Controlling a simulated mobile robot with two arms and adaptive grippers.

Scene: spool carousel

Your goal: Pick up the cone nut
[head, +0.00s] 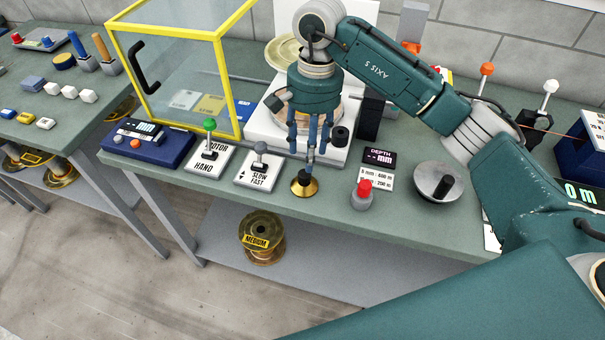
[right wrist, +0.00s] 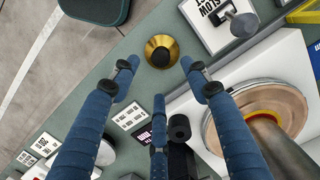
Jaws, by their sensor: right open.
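The cone nut (head: 304,185) is a small brass cone with a dark top, standing on the green bench near its front edge. My right gripper (head: 310,146) has blue fingers, spread open and empty, and hangs above and just behind the cone nut in the head view. One finger partly overlaps the nut's top there. In the right wrist view the open fingers (right wrist: 160,76) lie below the nut in the picture. My left gripper is not in view.
A slow/fast lever plate (head: 259,169) stands left of the nut, and a red-topped button (head: 362,193) to its right. The white spool machine (head: 268,128) is behind my gripper. A yellow-framed guard (head: 185,70) stands at left.

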